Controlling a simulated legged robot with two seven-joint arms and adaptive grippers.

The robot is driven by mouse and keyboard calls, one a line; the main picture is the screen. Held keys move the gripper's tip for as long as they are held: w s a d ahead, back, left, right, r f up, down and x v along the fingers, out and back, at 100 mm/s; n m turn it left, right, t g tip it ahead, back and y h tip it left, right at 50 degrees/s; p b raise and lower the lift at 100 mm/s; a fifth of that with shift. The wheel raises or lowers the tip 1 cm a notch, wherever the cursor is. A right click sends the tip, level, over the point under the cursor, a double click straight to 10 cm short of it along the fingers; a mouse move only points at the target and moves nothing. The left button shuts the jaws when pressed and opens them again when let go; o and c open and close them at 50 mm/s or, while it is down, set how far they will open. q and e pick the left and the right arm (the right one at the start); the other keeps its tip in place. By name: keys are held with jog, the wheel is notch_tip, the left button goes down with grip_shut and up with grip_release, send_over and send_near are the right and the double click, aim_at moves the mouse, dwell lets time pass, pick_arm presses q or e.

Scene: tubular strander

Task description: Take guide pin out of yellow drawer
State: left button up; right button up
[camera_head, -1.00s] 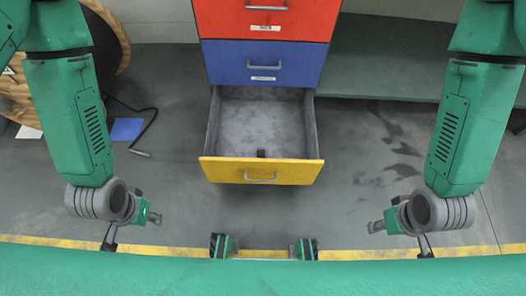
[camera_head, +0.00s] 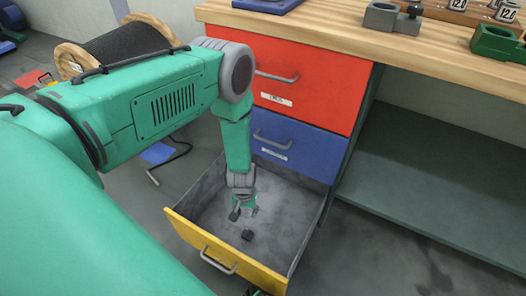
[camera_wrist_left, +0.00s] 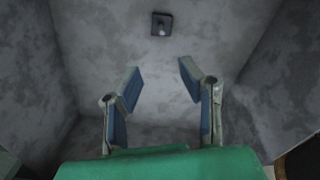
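The yellow drawer (camera_head: 190,232) is pulled open below the blue one. A small dark part that looks like the guide pin (camera_head: 248,235) is on the drawer's grey floor, near its front. In the left wrist view the pin (camera_wrist_left: 162,24) has a dark square base and a lighter middle. My left gripper (camera_head: 243,212) is inside the drawer, pointing down, a little behind the pin. In the left wrist view the left gripper (camera_wrist_left: 158,72) is open with nothing between its fingers, and the pin is beyond the fingertips.
Drawer walls (camera_wrist_left: 270,40) rise on both sides of the gripper. A red drawer (camera_head: 310,85) and a blue drawer (camera_head: 300,145) are shut above. A wooden worktop (camera_head: 400,50) holds several parts. A cable reel (camera_head: 120,50) stands behind my left arm.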

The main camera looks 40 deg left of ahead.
aim_at(247, 230)
pick_arm(q)
jog(key=f+b, duration=0.1)
jog(key=f, duration=0.1)
jog(key=f+b, duration=0.1)
jog(key=f, duration=0.2)
jog(key=f+b, duration=0.1)
jog(key=f, duration=0.2)
jog(key=shift+s+a, duration=0.15)
jog(key=shift+a, duration=0.2)
jog(key=shift+d+f, duration=0.2)
jog(key=shift+d, duration=0.05)
jog(key=shift+s+d+f+b, duration=0.15)
jog(key=shift+f+b, duration=0.1)
jog(key=shift+b, duration=0.15)
jog(key=f+b, duration=0.2)
jog(key=f, duration=0.2)
jog(key=shift+s, duration=0.2)
jog(key=shift+a+f, duration=0.2)
jog(key=shift+f, duration=0.15)
jog(key=shift+d+r, duration=0.1)
jog(key=shift+r, duration=0.05)
grip_shut()
jog(key=shift+d, duration=0.1)
pick_arm(e)
notch_tip(247, 230, down, 6)
jog(key=shift+s+a, duration=0.15)
jog(key=shift+a, duration=0.05)
